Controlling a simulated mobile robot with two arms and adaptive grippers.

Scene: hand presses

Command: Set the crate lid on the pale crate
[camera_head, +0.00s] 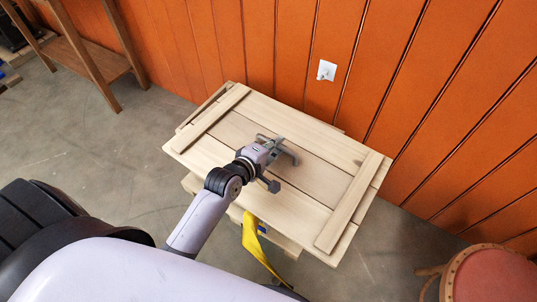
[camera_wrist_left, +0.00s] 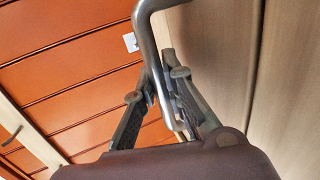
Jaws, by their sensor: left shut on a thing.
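The crate lid (camera_head: 295,183) is a pale planked wooden panel with a batten near each end and a metal bar handle (camera_head: 290,152) in the middle. My left gripper (camera_head: 272,147) is shut on this handle. In the left wrist view, the fingers (camera_wrist_left: 165,98) close around the bent handle (camera_wrist_left: 146,45), and the lid (camera_wrist_left: 292,75) fills the right side. The pale crate (camera_head: 190,184) is under the lid and mostly hidden; parts show past the lid's left and near edges. I cannot tell whether the lid touches it. My right gripper is not in view.
An orange plank wall (camera_head: 350,60) with a white outlet (camera_head: 326,70) stands close behind. A wooden table (camera_head: 80,55) is at the upper left. A red-topped round stool (camera_head: 492,277) is at the lower right. A yellow strip (camera_head: 258,248) hangs at the crate's near side.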

